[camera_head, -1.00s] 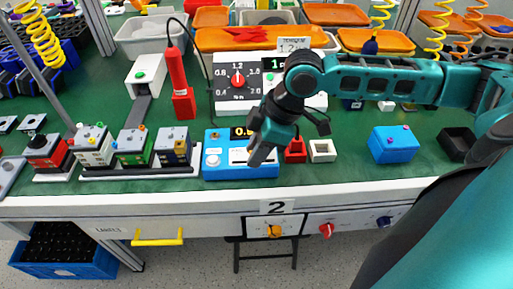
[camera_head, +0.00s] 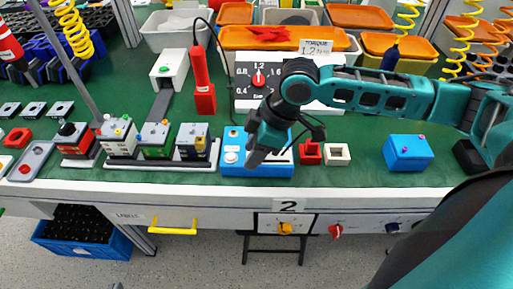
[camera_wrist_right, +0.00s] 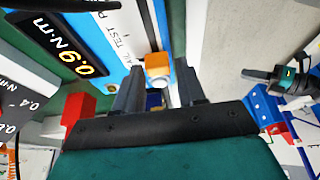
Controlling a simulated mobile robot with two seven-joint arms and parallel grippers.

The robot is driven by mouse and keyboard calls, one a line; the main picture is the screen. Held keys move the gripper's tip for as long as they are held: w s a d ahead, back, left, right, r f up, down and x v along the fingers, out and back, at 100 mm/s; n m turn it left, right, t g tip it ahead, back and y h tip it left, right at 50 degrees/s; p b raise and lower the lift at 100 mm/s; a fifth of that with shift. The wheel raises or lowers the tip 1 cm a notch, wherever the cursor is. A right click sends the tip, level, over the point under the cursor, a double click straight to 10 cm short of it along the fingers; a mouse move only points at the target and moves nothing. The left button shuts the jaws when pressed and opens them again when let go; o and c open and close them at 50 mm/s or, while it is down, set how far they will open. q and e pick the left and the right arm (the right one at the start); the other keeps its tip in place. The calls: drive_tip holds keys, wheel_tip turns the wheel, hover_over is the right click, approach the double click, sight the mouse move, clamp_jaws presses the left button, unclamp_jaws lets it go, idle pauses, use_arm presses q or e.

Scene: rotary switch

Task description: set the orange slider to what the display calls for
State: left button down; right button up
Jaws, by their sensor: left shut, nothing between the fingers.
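The blue tester (camera_head: 236,170) lies on the green bench near its front edge, partly hidden by my right arm. Its display (camera_wrist_right: 84,55) reads 0.9 N·m in the right wrist view. In the head view this gripper (camera_head: 254,160) is over the tester.
A red handheld tool (camera_head: 203,85) stands behind the tester. Several small modules (camera_head: 118,140) stand to its left. A red block (camera_head: 310,153), a white block (camera_head: 337,153) and a blue box (camera_head: 408,153) are to the right. Green bench between the latter two is clear.

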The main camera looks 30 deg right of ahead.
drive_tip(key=shift+o, duration=1)
drive_tip(key=shift+d, duration=0.1)
drive_tip(key=shift+r, duration=0.15)
drive_tip(key=p+v, duration=0.2)
drive_tip(key=v, duration=1)
drive_tip(key=shift+r+p, duration=0.3)
drive_tip(key=shift+p, duration=0.05)
drive_tip(key=shift+s, duration=0.15)
